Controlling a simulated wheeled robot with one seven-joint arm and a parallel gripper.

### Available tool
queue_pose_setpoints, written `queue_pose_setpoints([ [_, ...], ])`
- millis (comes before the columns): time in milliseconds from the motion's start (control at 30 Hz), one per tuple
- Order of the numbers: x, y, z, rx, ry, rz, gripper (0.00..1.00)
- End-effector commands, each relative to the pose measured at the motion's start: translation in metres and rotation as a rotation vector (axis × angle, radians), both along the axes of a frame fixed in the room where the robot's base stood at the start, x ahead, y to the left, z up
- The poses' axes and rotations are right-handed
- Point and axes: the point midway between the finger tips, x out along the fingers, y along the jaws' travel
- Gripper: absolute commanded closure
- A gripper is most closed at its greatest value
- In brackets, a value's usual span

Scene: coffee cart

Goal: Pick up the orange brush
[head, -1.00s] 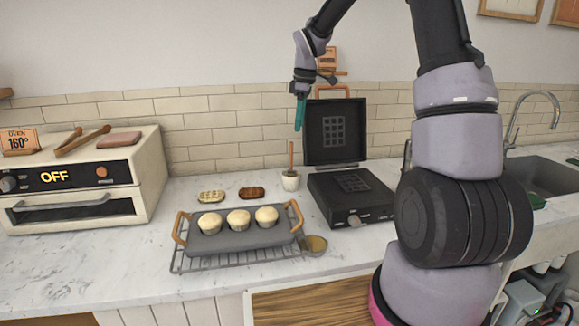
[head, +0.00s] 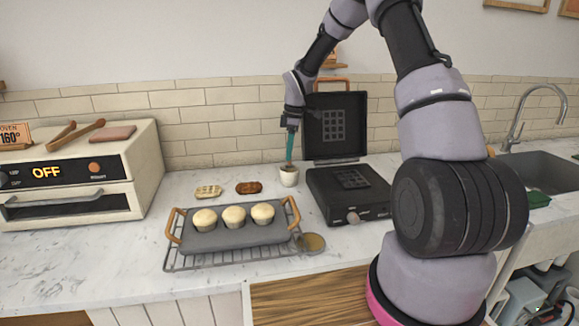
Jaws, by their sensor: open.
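The orange brush (head: 289,168) stands upright in a small white pot (head: 289,178) on the counter, just left of the waffle maker. Only a short bit of its handle shows; the upper part is hidden by my gripper. My gripper (head: 290,157) points down from above, with its teal fingers at the brush handle. The fingers are open. I cannot tell whether they touch the handle.
The open waffle maker (head: 352,207) stands close on the right, its lid upright behind. A muffin tray (head: 262,236) with three muffins sits on a wire rack in front. Two small waffles lie left of the pot. A toaster oven (head: 75,195) stands at the left.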

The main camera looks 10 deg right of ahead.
Motion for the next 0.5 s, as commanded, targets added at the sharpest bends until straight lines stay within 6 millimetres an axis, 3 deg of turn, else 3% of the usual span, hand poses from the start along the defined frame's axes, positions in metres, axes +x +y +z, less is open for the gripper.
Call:
queue_pose_setpoints([
  [133, 0.000, 0.002, -0.019, -0.001, 0.002, -0.002, 0.49],
  [400, 0.001, 0.002, -0.023, 0.000, -0.001, -0.001, 0.49],
  [433, 0.000, 0.002, -0.023, 0.000, -0.001, -0.001, 0.53],
  [500, 0.000, 0.002, -0.023, 0.000, -0.001, -0.001, 0.80],
])
